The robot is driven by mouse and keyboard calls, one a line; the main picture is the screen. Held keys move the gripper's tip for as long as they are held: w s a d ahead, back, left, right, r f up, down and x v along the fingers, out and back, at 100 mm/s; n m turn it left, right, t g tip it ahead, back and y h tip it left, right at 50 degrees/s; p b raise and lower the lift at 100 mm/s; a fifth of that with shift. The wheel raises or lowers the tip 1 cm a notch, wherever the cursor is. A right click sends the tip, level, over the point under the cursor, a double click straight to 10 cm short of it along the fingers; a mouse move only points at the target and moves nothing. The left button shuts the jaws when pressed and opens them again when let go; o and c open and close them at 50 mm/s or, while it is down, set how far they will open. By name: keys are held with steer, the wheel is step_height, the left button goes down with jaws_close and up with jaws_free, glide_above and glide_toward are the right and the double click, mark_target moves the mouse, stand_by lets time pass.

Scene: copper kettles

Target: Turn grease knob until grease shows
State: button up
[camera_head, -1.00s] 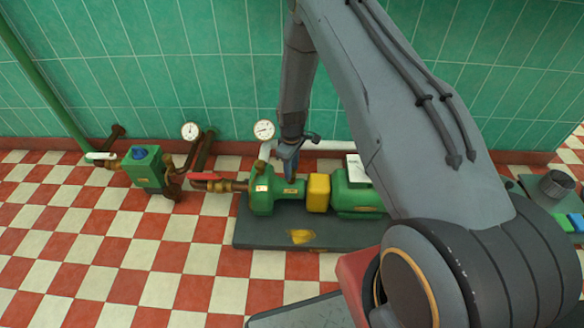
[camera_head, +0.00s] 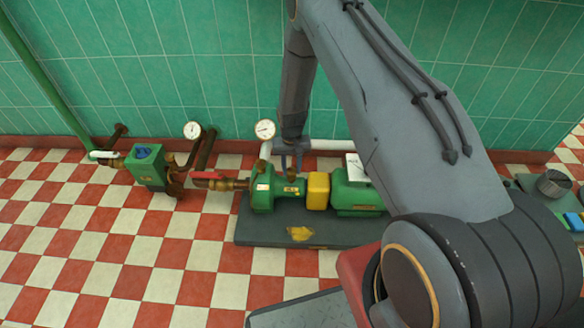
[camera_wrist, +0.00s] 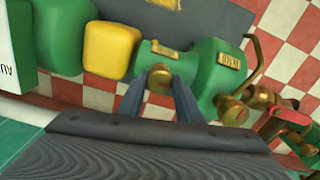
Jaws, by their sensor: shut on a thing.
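The green pump (camera_head: 262,200) stands on a dark base plate, with a yellow guard (camera_head: 318,187) and green motor (camera_head: 352,200) to its right. My gripper (camera_head: 291,168) reaches down over the pump's bearing housing. In the wrist view, my gripper (camera_wrist: 158,82) is shut on a round brass knob (camera_wrist: 159,73), one dark finger on each side. The knob also shows small in the head view (camera_head: 291,173). Its underside is hidden, and I cannot make out any grease at it.
Gauges (camera_head: 265,129) and pipes stand behind the pump. A red lever (camera_head: 208,175) is on the pipe to its left, and a green box with a blue top (camera_head: 146,166) is farther left. A yellow patch (camera_head: 301,234) marks the base plate. The checkered floor in front is clear.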

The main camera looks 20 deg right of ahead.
mark_target(291, 171)
steer(key=m, duration=0.4)
steer(key=shift+m, duration=0.3)
steer(key=m, duration=0.4)
steer(key=shift+p, duration=0.35)
steer(key=shift+m, duration=0.3)
steer(key=o, duration=1)
steer(key=shift+o, duration=0.2)
steer(key=shift+r+p, duration=0.75)
steer(key=shift+r, duration=3.15)
